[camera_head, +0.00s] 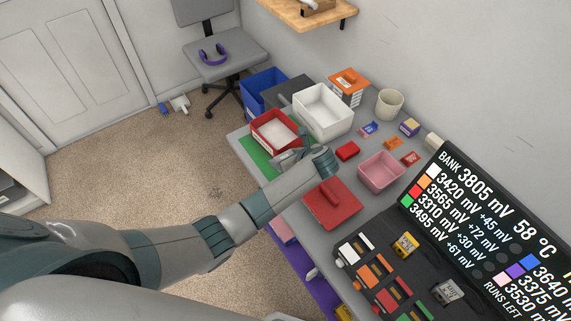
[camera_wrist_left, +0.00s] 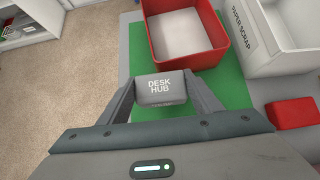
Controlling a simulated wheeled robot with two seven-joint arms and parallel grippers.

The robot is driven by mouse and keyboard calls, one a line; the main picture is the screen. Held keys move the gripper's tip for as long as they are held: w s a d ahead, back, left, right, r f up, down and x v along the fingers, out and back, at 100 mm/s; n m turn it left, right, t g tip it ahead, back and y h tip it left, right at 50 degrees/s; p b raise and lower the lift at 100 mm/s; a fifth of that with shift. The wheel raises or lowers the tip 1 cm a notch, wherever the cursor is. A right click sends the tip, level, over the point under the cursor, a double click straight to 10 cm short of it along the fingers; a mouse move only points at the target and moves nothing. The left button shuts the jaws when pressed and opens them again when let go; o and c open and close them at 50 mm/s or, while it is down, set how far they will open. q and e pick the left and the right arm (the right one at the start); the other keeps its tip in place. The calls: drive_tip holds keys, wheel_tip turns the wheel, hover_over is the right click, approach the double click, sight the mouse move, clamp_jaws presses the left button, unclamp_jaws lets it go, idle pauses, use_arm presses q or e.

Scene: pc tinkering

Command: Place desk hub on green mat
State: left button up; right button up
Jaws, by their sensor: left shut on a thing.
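The desk hub (camera_wrist_left: 161,88) is a grey box with "DESK HUB" in white letters, held between the fingers of my left gripper (camera_wrist_left: 163,92) in the left wrist view. The gripper is shut on it. The green mat (camera_wrist_left: 127,127) lies on the table behind and around the hub in that view. In the head view the mat (camera_head: 257,157) shows at the table's left end, partly hidden by my left gripper (camera_head: 284,158). I cannot tell whether the hub touches the mat. My right gripper is not in view.
A red-walled bin (camera_head: 270,133) stands at the mat's far end, beside a white paper scrap bin (camera_head: 323,111). A red block (camera_head: 347,151), a pink bin (camera_head: 381,173) and a red lid (camera_head: 331,203) lie nearby. A large display (camera_head: 490,225) stands at right.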

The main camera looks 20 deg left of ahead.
use_arm(q)
drive_tip(key=shift+f+p, duration=0.4)
drive_tip(key=shift+f, duration=1.6)
drive_tip(key=o, duration=1.1)
drive_tip(key=shift+f, duration=0.15)
drive_tip(key=shift+r, duration=0.2)
drive_tip(key=b+v, duration=0.1)
drive_tip(key=v, duration=1.1)
